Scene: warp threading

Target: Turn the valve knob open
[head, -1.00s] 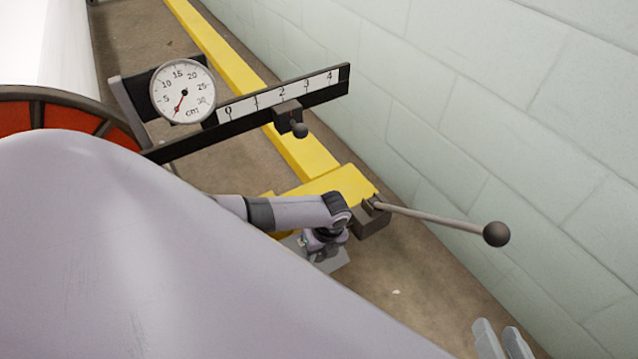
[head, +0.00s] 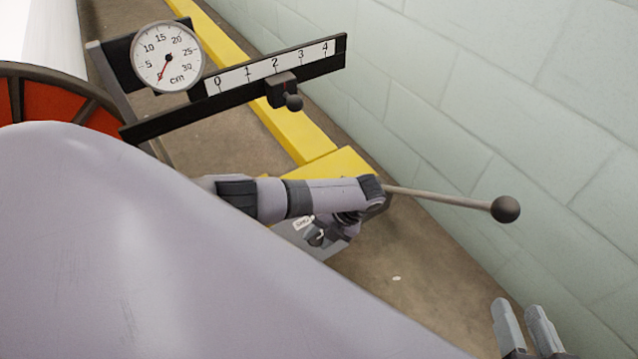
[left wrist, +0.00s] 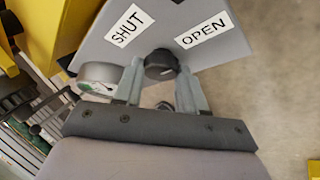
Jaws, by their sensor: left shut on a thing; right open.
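The valve knob (left wrist: 160,64) is a small dark round knob on a grey panel (left wrist: 215,52). The panel carries a SHUT label (left wrist: 127,26) on the left and an OPEN label (left wrist: 203,30) on the right in the left wrist view. My left gripper (left wrist: 160,76) is shut on the knob, one finger on each side of it. Which way the knob points is not clear. In the head view, my left arm (head: 330,195) covers much of the panel (head: 310,240), and the knob is hidden. My right gripper (head: 527,325) is open and empty at the bottom right.
A small round gauge (left wrist: 98,76) sits beside the left finger. A lever with a dark ball end (head: 505,209) sticks out to the right. A dial (head: 166,56) and scale bar (head: 270,74) stand at the back left. A block wall (head: 500,100) bounds the right.

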